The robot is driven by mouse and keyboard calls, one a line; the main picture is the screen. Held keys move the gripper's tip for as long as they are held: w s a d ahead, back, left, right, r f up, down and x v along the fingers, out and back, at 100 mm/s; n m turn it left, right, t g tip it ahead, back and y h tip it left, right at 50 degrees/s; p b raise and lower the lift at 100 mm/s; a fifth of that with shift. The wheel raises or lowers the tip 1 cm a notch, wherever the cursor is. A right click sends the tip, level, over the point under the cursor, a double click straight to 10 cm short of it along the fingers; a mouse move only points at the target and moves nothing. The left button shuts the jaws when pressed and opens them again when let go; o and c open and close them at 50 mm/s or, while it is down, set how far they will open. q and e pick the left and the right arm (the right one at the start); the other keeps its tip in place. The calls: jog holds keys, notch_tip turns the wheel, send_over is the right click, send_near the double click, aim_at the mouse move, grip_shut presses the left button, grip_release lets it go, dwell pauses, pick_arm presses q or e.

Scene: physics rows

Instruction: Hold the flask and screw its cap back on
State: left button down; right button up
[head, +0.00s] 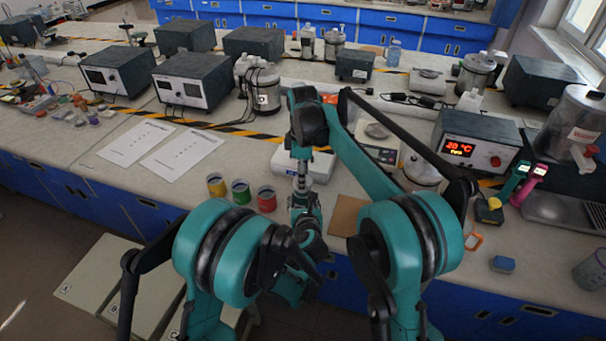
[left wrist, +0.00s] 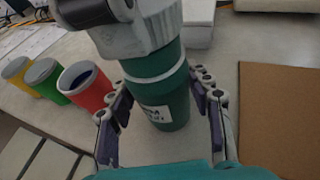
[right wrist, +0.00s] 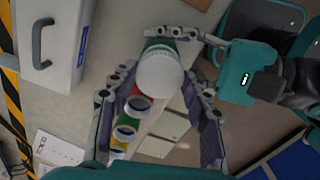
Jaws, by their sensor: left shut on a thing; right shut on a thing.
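The green flask (left wrist: 160,98), with a pale band and a white label, stands upright between the fingers of my left gripper (left wrist: 163,88), which is shut on it. The white round cap (right wrist: 158,72) shows from above in the right wrist view, between the fingers of my right gripper (right wrist: 165,85), which is shut on it. The cap is over the flask's top; I cannot tell whether its thread is engaged. My right gripper reaches down from above in the head view (head: 301,182). Arms and grippers hide most of the flask there.
Yellow (head: 216,185), green (head: 241,191) and red (head: 266,198) cups stand left of the grippers. A brown mat (head: 346,215) lies to the right. A balance (head: 377,145) and a red-display heater box (head: 470,143) stand behind right. Paper sheets (head: 137,142) lie left.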

jog(key=shift+f, duration=0.35)
jog(key=shift+f, duration=0.55)
dwell(0.3)
